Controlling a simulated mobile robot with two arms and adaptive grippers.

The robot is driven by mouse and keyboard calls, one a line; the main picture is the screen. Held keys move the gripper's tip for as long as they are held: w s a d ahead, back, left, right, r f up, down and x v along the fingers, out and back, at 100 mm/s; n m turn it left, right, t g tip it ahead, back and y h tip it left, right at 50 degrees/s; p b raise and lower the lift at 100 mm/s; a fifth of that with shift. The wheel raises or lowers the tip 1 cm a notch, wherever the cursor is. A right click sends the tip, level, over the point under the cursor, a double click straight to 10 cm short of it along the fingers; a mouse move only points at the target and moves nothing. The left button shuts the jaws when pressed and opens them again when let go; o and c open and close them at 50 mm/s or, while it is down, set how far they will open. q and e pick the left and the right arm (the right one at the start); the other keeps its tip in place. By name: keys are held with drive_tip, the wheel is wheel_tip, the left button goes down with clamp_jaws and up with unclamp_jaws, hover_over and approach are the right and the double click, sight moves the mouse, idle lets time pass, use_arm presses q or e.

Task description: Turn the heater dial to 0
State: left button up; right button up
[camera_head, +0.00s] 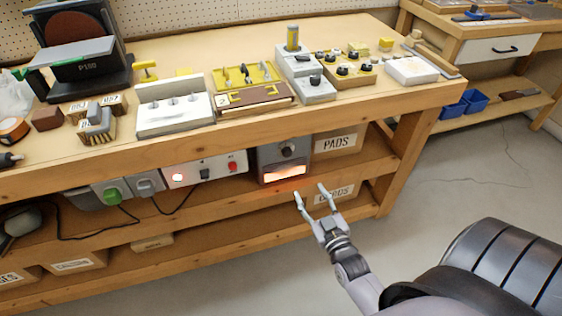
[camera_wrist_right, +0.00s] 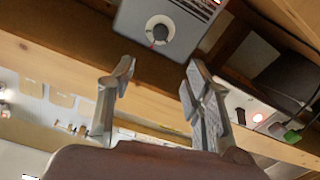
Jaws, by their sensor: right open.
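The heater (camera_head: 270,169) is a grey box under the bench top, with an orange glow at its lower front. Its round dial (camera_head: 287,149) is dark in the head view. The dial's numbers are too small to read. My right gripper (camera_head: 310,191) is open and empty, below and in front of the heater, apart from the dial. In the wrist view its fingers (camera_wrist_right: 160,75) spread below the dial. My left gripper is not in view.
A white switch panel (camera_head: 207,170) with a red light is left of the heater, and a PADS box (camera_head: 336,142) is right. The wooden bench top (camera_head: 340,110) overhangs them. A lower shelf (camera_head: 270,231) runs below. The floor at right is open.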

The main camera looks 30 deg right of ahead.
sight(288, 155)
drive_tip(key=w+d, duration=0.1)
drive_tip(key=w, duration=0.4)
drive_tip(key=w+d+b, duration=0.1)
drive_tip(key=w, duration=0.3)
drive_tip(key=w+d+b, duration=0.1)
drive_tip(key=w, duration=0.4)
drive_tip(key=shift+w+f, duration=0.1)
drive_tip(key=shift+w, duration=0.25)
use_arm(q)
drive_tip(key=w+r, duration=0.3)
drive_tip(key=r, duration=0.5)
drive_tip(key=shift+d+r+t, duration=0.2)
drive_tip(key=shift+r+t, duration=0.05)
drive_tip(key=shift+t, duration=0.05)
use_arm(e)
drive_tip(key=shift+w+d, duration=0.1)
drive_tip(key=shift+w, duration=0.65)
clamp_jaws()
